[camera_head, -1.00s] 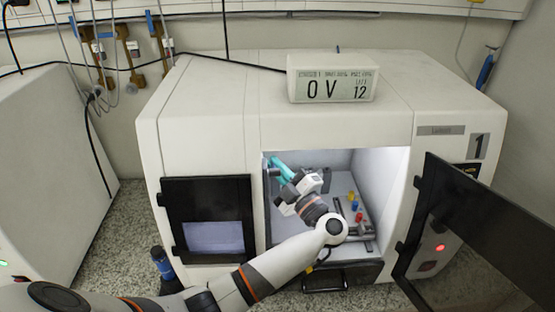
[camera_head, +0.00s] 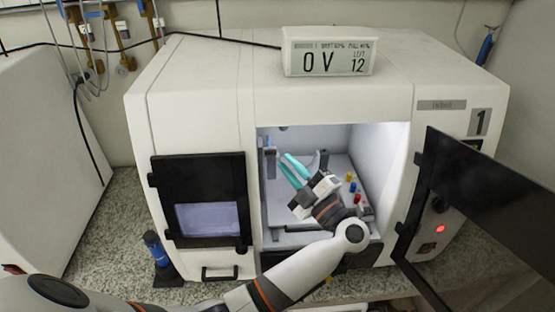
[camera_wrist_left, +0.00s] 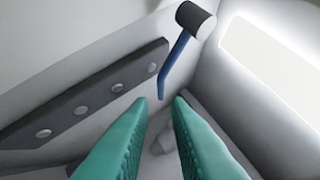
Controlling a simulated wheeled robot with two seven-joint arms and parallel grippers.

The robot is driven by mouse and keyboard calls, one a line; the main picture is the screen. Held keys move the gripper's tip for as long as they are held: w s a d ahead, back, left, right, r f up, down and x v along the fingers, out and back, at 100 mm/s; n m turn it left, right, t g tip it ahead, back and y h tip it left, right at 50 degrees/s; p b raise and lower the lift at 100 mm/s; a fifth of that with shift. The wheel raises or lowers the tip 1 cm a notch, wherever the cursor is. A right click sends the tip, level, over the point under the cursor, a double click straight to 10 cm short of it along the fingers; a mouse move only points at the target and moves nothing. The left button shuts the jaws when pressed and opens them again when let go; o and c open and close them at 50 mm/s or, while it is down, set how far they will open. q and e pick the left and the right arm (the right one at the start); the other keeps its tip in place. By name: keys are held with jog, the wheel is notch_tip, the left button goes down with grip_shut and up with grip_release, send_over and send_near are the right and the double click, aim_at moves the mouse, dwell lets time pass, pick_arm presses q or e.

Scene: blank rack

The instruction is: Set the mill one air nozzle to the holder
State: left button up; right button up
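Mill one (camera_head: 450,90) is the white machine with the number 1, and its chamber is open and lit. My left gripper (camera_head: 281,160) is inside the chamber with its teal fingers apart and nothing between them. In the left wrist view, a bent blue nozzle with a dark, pale-ended head (camera_wrist_left: 175,65) is in the chamber beyond the fingertips (camera_wrist_left: 159,102). The blue tip is just above the finger gap and looks apart from the fingers. What supports the nozzle is unclear. I cannot make out which thing is its holder. My right gripper is out of view.
The open black door (camera_head: 470,200) stands to the right of the opening. A closed black window door (camera_head: 205,205) is on the left. Small coloured pieces (camera_head: 352,188) are on the chamber's right side. A dark rail (camera_wrist_left: 80,95) runs along its wall. A display (camera_head: 329,52) sits on top.

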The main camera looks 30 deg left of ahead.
pick_arm(q)
jog(key=shift+b+v, duration=0.9)
jog(key=shift+v, duration=1.8)
